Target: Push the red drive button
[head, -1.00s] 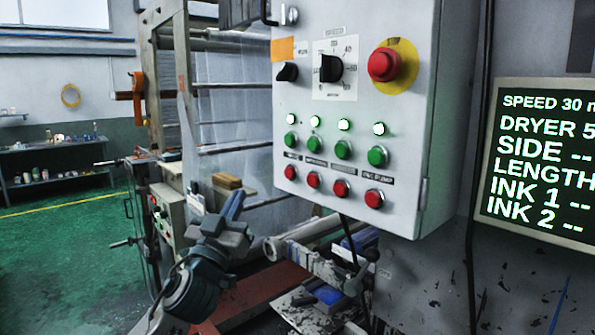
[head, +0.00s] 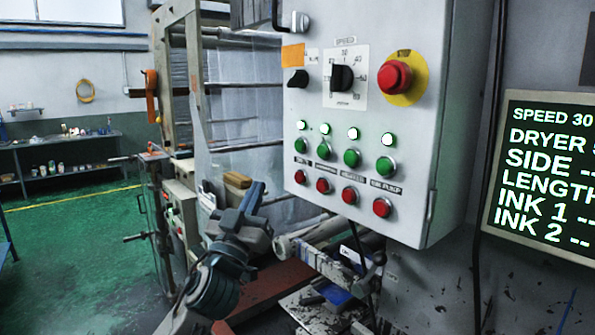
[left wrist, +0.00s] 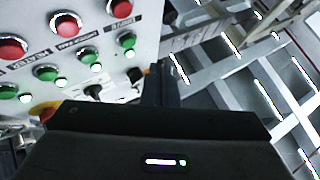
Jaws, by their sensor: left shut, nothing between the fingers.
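The grey control panel (head: 395,215) carries a lower row of red buttons under a row of green ones. The leftmost red button (head: 300,177) appears to be the drive one; its label is too small to read surely. The left wrist view sees the panel turned over, with this button (left wrist: 120,8) at the top edge. My left gripper (head: 256,190) is shut and empty, left of and slightly below the button, apart from it in the head view. In the left wrist view its dark fingers (left wrist: 161,82) point up beside the panel's edge. My right gripper is not in view.
Green buttons (head: 352,158) and lit lamps sit above the red row. A large red stop button (head: 394,77) on yellow and a speed dial (head: 342,77) are higher. A display screen (head: 545,180) stands right. Machine rollers (head: 320,232) lie below the panel.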

